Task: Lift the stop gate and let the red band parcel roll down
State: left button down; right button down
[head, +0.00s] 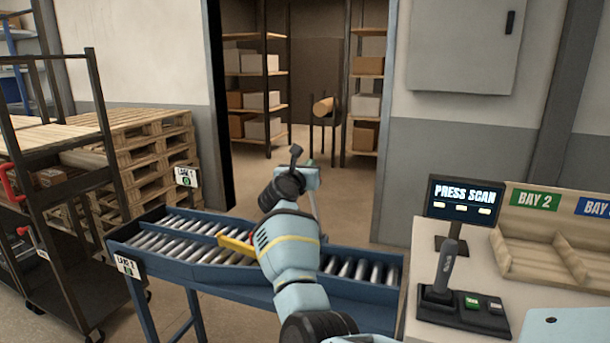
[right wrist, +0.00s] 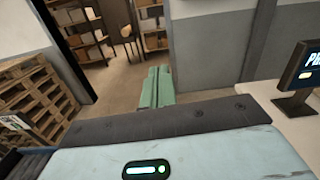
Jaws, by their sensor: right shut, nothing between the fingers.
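A yellow bar (head: 235,244), which looks like the stop gate, lies across the roller conveyor (head: 170,262), left of my right forearm. Its right end is hidden behind the arm. My right gripper (right wrist: 158,72) is shut and empty, its pale green fingers together and pointing toward the doorway. In the head view it is raised above the conveyor, to the right of the bar and apart from it, partly hidden by my wrist. I see no red band parcel on the visible rollers; my arm hides part of them. My left gripper is out of view.
Pallets (head: 140,150) and a dark cart (head: 100,110) stand left. The doorway floor is clear.

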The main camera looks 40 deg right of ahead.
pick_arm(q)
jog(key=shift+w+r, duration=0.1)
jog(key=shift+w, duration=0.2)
pick_arm(e)
jog(key=shift+w+d+r, duration=0.1)
jog(key=shift+w+d, duration=0.05)
jog(key=shift+d, duration=0.2)
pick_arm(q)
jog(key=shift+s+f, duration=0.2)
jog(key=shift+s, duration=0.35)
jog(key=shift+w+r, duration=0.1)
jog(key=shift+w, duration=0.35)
